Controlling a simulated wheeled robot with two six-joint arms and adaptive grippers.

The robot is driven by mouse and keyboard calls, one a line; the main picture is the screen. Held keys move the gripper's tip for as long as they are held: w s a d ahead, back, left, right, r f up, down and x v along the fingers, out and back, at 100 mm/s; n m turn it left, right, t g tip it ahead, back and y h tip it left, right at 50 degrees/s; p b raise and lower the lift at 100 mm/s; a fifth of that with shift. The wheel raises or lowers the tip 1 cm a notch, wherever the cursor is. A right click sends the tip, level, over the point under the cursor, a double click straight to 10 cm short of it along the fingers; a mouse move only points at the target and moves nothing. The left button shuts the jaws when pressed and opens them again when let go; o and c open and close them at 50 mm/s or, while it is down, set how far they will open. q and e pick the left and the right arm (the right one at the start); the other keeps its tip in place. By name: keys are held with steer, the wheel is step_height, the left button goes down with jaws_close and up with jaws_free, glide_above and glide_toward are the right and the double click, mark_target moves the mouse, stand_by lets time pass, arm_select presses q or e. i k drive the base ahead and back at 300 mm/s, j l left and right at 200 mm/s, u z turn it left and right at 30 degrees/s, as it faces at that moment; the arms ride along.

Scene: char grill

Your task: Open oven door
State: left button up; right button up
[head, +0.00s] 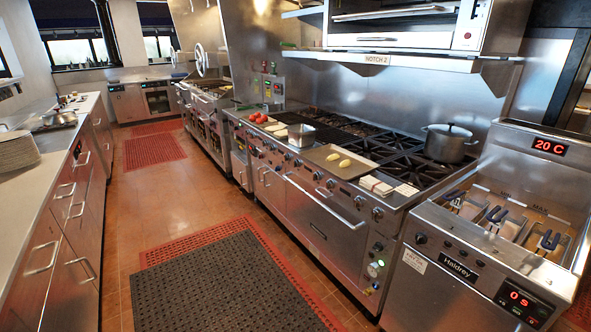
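A long stainless steel range (300,165) runs along the right side in the head view. Its near oven door (318,222) is below the knobs, with a horizontal bar handle (325,203) along its top. This door appears shut. Further left on the range front is another panel with a shorter handle (268,178). Neither of my grippers shows in the head view.
A fryer (480,250) with baskets stands at the near right. Black (215,285) and red mats lie on the open floor. A counter with drawers (55,210) lines the left.

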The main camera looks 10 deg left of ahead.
mark_target(339, 235)
steer(key=i+j+u, duration=0.2)
steer(key=i+u, duration=1.05)
steer(key=i+j+z, duration=0.1)
steer(key=i+z, duration=0.2)
steer(key=i+j+z, duration=0.3)
steer(key=i, duration=0.15)
steer(key=i+j+z, duration=0.3)
steer(key=i+l, duration=0.1)
